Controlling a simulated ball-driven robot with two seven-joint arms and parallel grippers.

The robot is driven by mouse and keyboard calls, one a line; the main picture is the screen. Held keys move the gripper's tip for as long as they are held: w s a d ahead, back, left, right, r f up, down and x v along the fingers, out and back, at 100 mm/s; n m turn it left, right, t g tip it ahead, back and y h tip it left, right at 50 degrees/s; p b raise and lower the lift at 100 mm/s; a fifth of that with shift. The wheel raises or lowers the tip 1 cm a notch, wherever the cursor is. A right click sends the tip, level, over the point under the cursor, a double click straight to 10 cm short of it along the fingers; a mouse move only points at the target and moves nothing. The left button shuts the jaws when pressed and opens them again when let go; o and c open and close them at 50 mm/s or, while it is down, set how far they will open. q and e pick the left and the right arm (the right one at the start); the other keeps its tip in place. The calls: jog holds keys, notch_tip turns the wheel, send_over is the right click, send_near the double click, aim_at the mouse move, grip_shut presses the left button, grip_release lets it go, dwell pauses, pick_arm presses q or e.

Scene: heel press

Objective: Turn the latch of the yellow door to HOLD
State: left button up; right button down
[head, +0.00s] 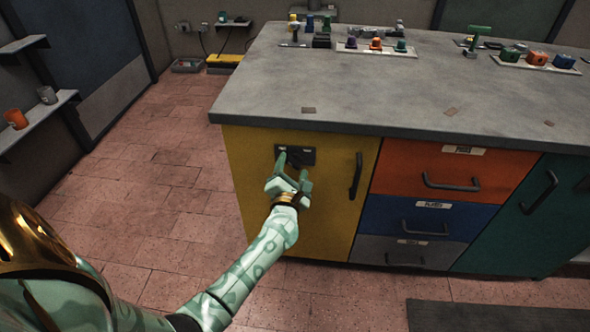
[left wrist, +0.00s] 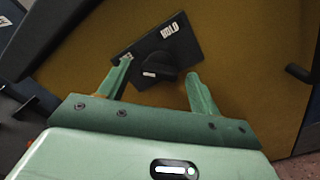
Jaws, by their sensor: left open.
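The yellow door (head: 325,220) is at the left end of the cabinet front and looks closed. Its latch is a dark plate (head: 307,151) with a dark turning knob, partly covered by my gripper in the head view. In the left wrist view the knob (left wrist: 158,66) sits on the tilted plate (left wrist: 188,52), with a white mark at its lower left. The HOLD label (left wrist: 170,28) is at the plate's upper right. My left gripper (left wrist: 160,70) is open, its fingers on either side of the knob in the picture. I cannot tell whether they touch it.
A dark door handle (head: 356,176) stands out right of the latch. The grey worktop (head: 370,95) overhangs above, with trays of small coloured parts at the back. Orange, blue and grey drawers are to the right. The tiled floor (head: 180,190) at left is clear.

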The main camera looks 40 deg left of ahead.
pick_arm(q)
jog(key=shift+w+a, duration=0.15)
jog(key=shift+w, duration=0.15)
jog(key=shift+w+a, duration=0.1)
pick_arm(e)
jog(key=shift+s+r, duration=0.1)
jog(key=shift+s, duration=0.3)
pick_arm(q)
jog(key=c, duration=1)
pick_arm(e)
jog(key=shift+w+a, duration=0.1)
jog(key=shift+w, duration=0.1)
